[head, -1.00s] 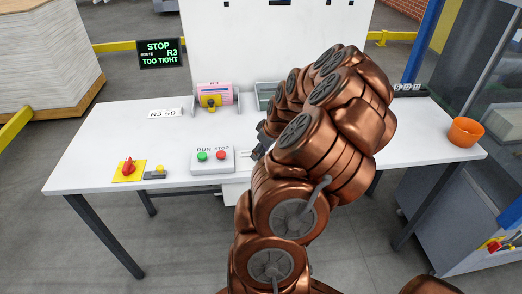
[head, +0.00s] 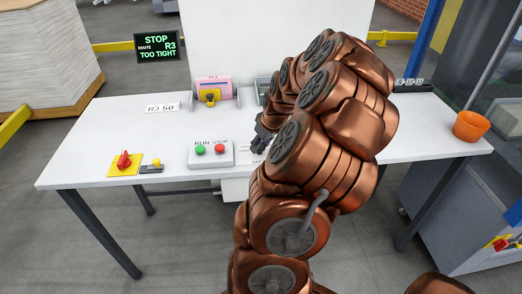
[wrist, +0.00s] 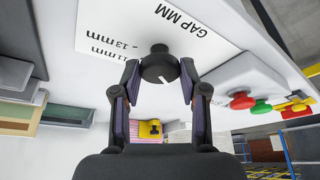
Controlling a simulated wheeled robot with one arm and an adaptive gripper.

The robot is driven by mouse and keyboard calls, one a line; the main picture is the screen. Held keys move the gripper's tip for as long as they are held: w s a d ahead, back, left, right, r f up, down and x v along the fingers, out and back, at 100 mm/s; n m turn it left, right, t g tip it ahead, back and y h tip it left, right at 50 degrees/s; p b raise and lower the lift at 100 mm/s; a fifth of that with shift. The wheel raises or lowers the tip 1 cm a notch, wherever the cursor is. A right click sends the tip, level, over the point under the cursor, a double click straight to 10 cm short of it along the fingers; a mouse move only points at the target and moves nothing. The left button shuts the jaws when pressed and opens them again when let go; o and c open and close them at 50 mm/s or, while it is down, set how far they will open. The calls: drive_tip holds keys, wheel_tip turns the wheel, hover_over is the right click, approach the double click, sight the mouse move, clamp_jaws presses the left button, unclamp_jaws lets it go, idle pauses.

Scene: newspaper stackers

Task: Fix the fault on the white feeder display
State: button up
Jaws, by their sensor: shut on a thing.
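The dark display (head: 158,47) at the back left of the head view reads STOP, ROUTE R3, TOO TIGHT in green. In the wrist view a round black knob (wrist: 160,68) with a white pointer mark sits on a white plate (wrist: 222,42) lettered GAP MM, with 11 mm and 13 mm marks. My gripper (wrist: 160,75) has its two fingers closed on the knob's sides. In the head view my gripper (head: 259,142) is at the table, right of the button box, mostly hidden by my arm. The knob is hidden there.
The white table (head: 110,145) carries a RUN/STOP box (head: 211,155) with green and red buttons, a red rotary switch on yellow (head: 124,163), an R3 50 card (head: 162,107), a pink R3 item (head: 212,85) and an orange cup (head: 470,126).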

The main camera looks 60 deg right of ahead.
drive_tip(key=m+b, duration=0.1)
drive_tip(key=b, duration=0.1)
drive_tip(key=m+h+b, duration=0.1)
drive_tip(key=m+b, duration=0.1)
drive_tip(key=b, duration=0.1)
drive_tip(key=shift+a+f+m+g, duration=0.1)
drive_tip(key=shift+f+m+g, duration=0.2)
drive_tip(key=shift+g, duration=0.1)
drive_tip(key=shift+w+r+m+g+h+b, duration=0.15)
drive_tip(key=shift+m+h+b, duration=0.15)
drive_tip(key=shift+m+b, duration=0.45)
drive_tip(key=shift+s+r+m+g+h+b, duration=0.15)
drive_tip(key=shift+m+h+b, duration=0.15)
drive_tip(key=shift+m+b, duration=0.45)
drive_tip(key=shift+w, duration=0.1)
drive_tip(key=o, duration=1.1)
drive_tip(key=v, duration=1.2)
drive_tip(key=shift+w, duration=0.1)
